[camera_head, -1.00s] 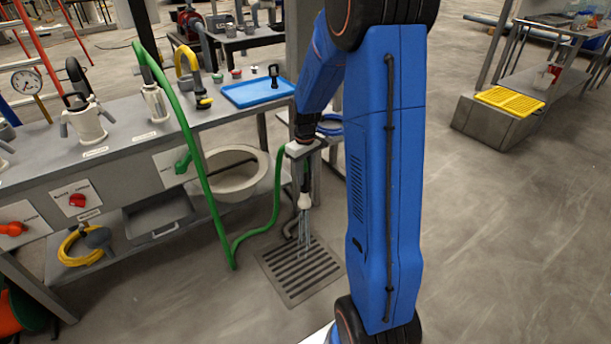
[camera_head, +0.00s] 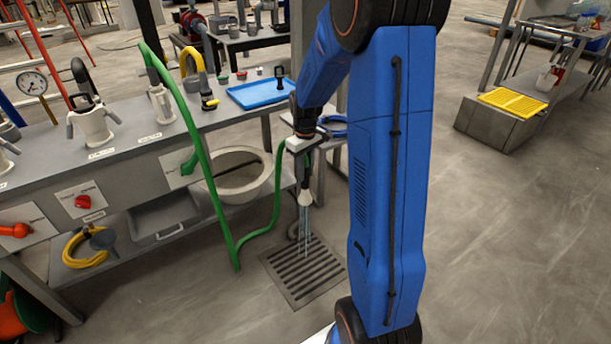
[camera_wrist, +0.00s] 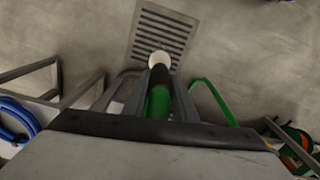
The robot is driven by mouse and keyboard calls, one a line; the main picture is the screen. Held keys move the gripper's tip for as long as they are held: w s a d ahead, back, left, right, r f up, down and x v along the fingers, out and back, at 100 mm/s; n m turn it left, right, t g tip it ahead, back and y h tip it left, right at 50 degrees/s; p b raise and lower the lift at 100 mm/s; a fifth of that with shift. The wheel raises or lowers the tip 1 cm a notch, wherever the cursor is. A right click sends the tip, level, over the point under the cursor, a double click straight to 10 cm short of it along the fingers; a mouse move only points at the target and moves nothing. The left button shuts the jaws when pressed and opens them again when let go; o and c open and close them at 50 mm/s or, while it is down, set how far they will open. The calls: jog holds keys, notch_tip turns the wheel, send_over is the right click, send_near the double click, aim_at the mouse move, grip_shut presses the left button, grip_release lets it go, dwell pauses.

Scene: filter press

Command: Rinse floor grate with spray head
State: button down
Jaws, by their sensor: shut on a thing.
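The floor grate (camera_head: 303,272) is a dark slotted square set in the concrete floor, right of the bench. It also shows at the top of the wrist view (camera_wrist: 161,32). My gripper (camera_head: 301,165) is above the grate, shut on the spray head (camera_head: 304,198), which has a pale nozzle and a dark body on a green hose (camera_head: 207,172). The nozzle points down and thin streams of water fall from it onto the grate. In the wrist view the pale nozzle (camera_wrist: 159,59) lies over the grate's near edge. The fingertips are partly hidden.
The grey bench (camera_head: 130,160) on the left carries several jugs and fittings, and a blue tray (camera_head: 262,93). A round basin (camera_head: 240,178) sits beneath its edge. A yellow grating (camera_head: 512,102) tops a block at right. Open floor lies to the right.

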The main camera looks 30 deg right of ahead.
aim_at(306, 156)
jog(key=shift+r, duration=2.35)
jog(key=shift+f, duration=0.1)
